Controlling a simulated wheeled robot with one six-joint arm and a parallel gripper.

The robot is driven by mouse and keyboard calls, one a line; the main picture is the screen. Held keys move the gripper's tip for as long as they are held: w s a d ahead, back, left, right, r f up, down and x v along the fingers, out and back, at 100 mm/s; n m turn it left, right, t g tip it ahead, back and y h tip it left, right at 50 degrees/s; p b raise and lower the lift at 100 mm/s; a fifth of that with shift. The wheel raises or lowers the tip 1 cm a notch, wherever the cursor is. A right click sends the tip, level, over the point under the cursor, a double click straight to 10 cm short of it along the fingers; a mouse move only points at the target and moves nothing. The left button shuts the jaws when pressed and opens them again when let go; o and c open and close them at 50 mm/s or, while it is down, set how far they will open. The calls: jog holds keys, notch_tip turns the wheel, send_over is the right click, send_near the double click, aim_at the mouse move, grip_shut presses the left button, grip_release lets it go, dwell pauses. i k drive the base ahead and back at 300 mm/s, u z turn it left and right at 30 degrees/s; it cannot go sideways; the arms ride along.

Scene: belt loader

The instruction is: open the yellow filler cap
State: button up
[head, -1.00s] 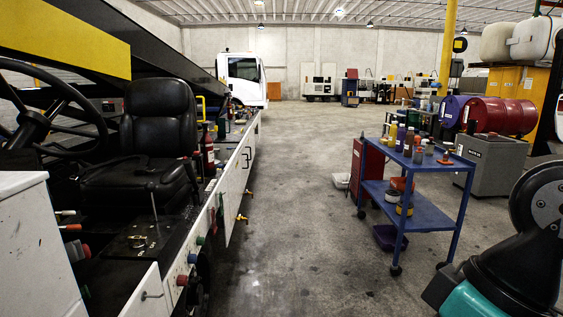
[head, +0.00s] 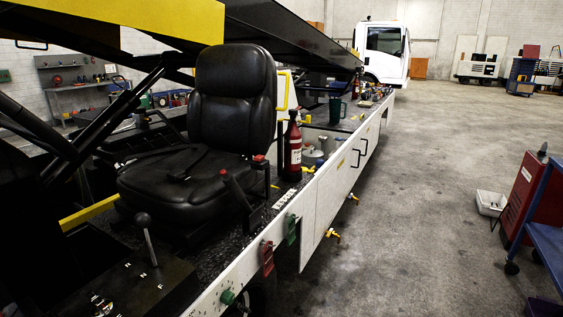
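I cannot single out the yellow filler cap with certainty. Several small yellow parts show on the belt loader (head: 343,178). One yellow fitting (head: 332,235) sticks out low from its white side, and another yellow fitting (head: 353,198) sits farther along. Small yellow bits (head: 309,170) also show on the deck edge by the red fire extinguisher (head: 292,150); they are too small to make out. My gripper is not in view.
The black driver's seat (head: 235,110) and a gear lever (head: 146,238) fill the near left. A red cabinet (head: 533,195) and a blue cart (head: 545,245) stand at the right, with a white tray (head: 490,204) on the floor. The concrete floor (head: 420,230) between is clear.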

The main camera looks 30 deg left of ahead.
aim_at(305, 170)
jog(key=u, duration=0.5)
jog(key=i, duration=1.95)
jog(key=z, duration=0.75)
jog(key=i, duration=0.75)
jog(key=u, duration=0.8)
jog(key=i, duration=0.95)
jog(key=u, duration=0.75)
